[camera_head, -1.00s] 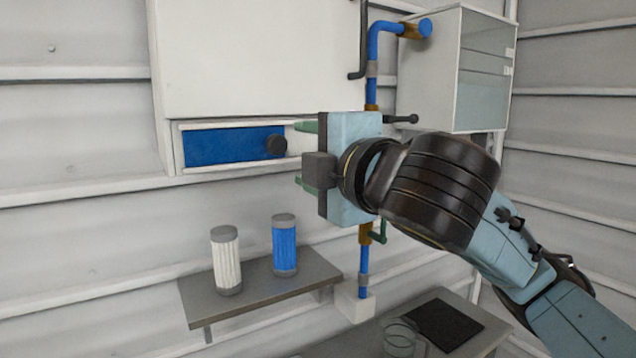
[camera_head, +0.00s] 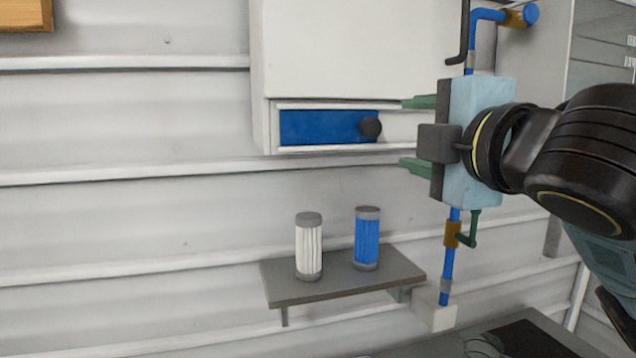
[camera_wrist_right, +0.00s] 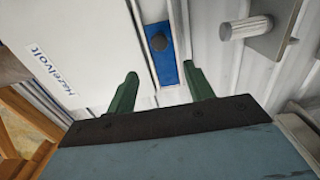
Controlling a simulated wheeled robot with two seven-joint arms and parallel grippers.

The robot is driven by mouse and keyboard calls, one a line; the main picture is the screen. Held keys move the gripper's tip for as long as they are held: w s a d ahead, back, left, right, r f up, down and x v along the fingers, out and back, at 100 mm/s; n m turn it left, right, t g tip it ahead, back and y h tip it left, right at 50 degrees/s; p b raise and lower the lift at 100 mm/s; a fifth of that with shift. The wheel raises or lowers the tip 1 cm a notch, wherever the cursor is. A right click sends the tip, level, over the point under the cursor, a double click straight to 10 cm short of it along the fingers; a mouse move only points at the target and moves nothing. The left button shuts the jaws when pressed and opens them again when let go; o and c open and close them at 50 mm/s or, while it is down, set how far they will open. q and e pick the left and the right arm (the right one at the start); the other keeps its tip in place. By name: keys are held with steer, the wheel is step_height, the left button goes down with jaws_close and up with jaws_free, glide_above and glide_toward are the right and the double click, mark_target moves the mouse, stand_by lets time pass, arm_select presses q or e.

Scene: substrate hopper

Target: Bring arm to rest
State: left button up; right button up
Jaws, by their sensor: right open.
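My right gripper (camera_head: 412,133) is open and empty, its two green fingers pointing left beside the hopper's blue drawer front. The same gripper shows in the right wrist view (camera_wrist_right: 163,90), with the fingers spread apart and nothing between them. The blue panel (camera_head: 315,127) with its dark round knob (camera_head: 370,127) sits at the bottom of the white hopper cabinet (camera_head: 355,50). In the head view the fingertips appear to the right of the knob; contact with it does not show. My left gripper is not in view.
A grey wall shelf (camera_head: 335,284) holds a white ribbed cylinder (camera_head: 309,250) and a blue one (camera_head: 367,240). A blue pipe (camera_head: 447,270) with a green-handled valve (camera_head: 466,234) runs down behind my right gripper. A glass-fronted box (camera_head: 600,60) hangs at upper right.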

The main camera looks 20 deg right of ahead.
steer(key=w+a+f+m+g+y, duration=0.1)
steer(key=w+f+m+g, duration=0.1)
steer(key=f, duration=0.6)
steer(key=w+a+f+m+g, duration=0.1)
steer(key=w+a+f+g, duration=0.1)
steer(key=f, duration=0.6)
steer(key=s+f+m+g, duration=0.2)
steer(key=f+m, duration=0.1)
steer(key=f, duration=0.7)
steer(key=s+f+m+g, duration=0.2)
steer(key=f+m, duration=0.1)
steer(key=f, duration=0.6)
steer(key=s+d+f+m+g+h, duration=0.1)
steer(key=s+d+f+m+g, duration=0.2)
steer(key=s+f, duration=0.75)
steer(key=s+f+m+g, duration=0.4)
steer(key=s+f+m, duration=0.1)
steer(key=s+f, duration=0.55)
step_height(320, 180, down, 27)
steer(key=b, duration=0.4)
steer(key=s+d+f+n+g+b, duration=0.1)
steer(key=s+d+f+g+b, duration=0.1)
steer(key=s+f, duration=1.4)
step_height(320, 180, down, 4)
steer(key=shift+s+d+f+h+b, duration=0.3)
steer(key=shift+s+d+b, duration=0.15)
steer(key=shift+b, duration=0.45)
